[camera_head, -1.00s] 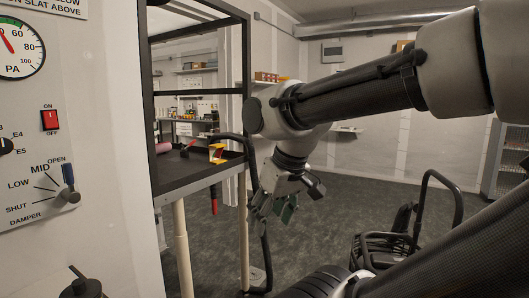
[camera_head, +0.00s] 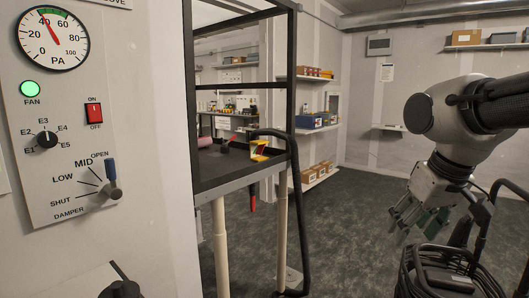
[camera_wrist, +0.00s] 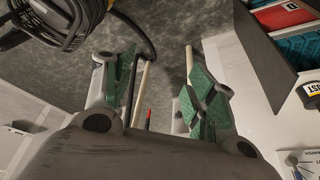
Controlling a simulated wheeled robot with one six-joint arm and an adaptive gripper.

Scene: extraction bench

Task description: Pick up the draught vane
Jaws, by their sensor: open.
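No object here can be made out for certain as the draught vane. A small yellow and red item (camera_head: 258,149) stands on the black worktop (camera_head: 215,176) of the framed bench, near its right side. A dark piece (camera_head: 225,146) and a pink roll (camera_head: 204,142) lie to its left. My gripper (camera_head: 420,217) hangs at the right of the head view, well apart from the bench, over the floor. In the wrist view my gripper (camera_wrist: 155,88) has its green-padded fingers spread, with nothing held between them.
A control panel (camera_head: 70,120) with gauge, lit fan lamp and damper lever fills the left. A thick black hose (camera_head: 294,200) runs down the bench's right side. Shelves (camera_head: 322,178) with boxes stand behind. Open grey floor (camera_head: 345,225) lies between bench and gripper.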

